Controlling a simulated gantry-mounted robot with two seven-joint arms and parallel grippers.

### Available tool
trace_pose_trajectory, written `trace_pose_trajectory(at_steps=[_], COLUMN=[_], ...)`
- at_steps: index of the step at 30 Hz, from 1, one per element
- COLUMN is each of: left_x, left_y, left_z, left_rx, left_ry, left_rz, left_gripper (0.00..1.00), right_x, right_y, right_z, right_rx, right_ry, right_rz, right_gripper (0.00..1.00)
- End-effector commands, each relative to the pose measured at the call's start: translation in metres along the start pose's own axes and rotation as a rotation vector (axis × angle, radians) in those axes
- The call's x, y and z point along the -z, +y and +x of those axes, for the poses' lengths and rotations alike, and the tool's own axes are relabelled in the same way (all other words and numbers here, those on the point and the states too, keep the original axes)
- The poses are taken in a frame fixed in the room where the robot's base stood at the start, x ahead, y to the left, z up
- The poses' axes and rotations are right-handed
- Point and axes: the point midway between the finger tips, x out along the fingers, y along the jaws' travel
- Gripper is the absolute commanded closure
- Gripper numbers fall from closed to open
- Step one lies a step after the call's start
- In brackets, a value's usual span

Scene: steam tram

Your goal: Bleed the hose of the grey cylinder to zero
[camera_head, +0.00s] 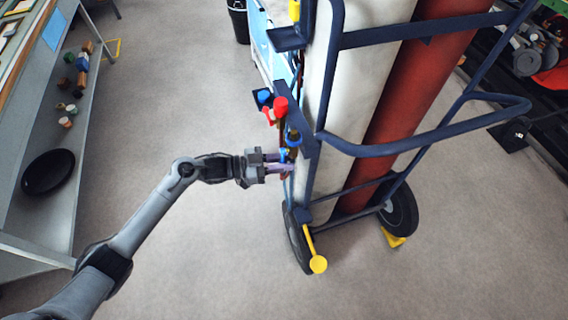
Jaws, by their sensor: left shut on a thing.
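A light grey cylinder (361,72) stands beside a red cylinder (411,92) in a dark blue wheeled cart (416,139). At the cart's left side is a cluster of small fittings with a red knob (280,106) and a blue knob (264,96). My left gripper (283,163) reaches in from the left and is shut on a small blue part at the lower fittings. Its fingers partly hide that part. Hose ends and any gauge reading are too small to read. My right gripper is out of view.
A yellow chock (394,238) lies by the other wheel. A grey shelf (62,190) with a black disc (48,172) stands at left. The floor between is clear.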

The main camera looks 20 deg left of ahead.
Motion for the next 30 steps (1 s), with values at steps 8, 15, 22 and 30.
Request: trace_pose_trajectory(at_steps=[8,15,22,30], left_x=[0.000,0.000,0.000,0.000], left_y=[-0.002,-0.002,-0.002,-0.002], left_z=[0.000,0.000,-0.001,-0.024], left_rx=[0.003,0.003,0.002,0.003], left_ry=[-0.002,-0.002,-0.002,-0.005], left_rz=[0.021,0.020,0.019,0.018], left_gripper=[1.00,0.54,0.54,0.54], right_x=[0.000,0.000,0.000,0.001], right_y=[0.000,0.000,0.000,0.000], right_z=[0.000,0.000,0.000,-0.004], right_rx=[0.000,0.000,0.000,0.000], right_ry=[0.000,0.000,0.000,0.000], right_rz=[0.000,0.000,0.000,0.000], right_gripper=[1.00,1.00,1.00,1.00])
